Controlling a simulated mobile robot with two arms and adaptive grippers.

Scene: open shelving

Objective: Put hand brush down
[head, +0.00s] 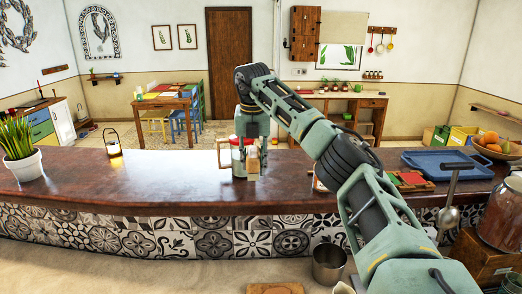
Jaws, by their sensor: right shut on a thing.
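My right gripper (245,142) points down at the middle of the brown counter (180,185). It is shut on a small upright thing, seemingly the hand brush (254,162), with a tan face. The brush is small here and partly hidden by the gripper and by red and white items around it. Its lower end is at or just above the counter top; I cannot tell if it touches. My left gripper is not in view.
A lantern (113,146) and a potted plant (22,160) stand on the counter's left part. A blue tray (447,164) and a fruit bowl (496,148) are at the right. A metal cup (328,264) stands below in front. The counter between lantern and gripper is clear.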

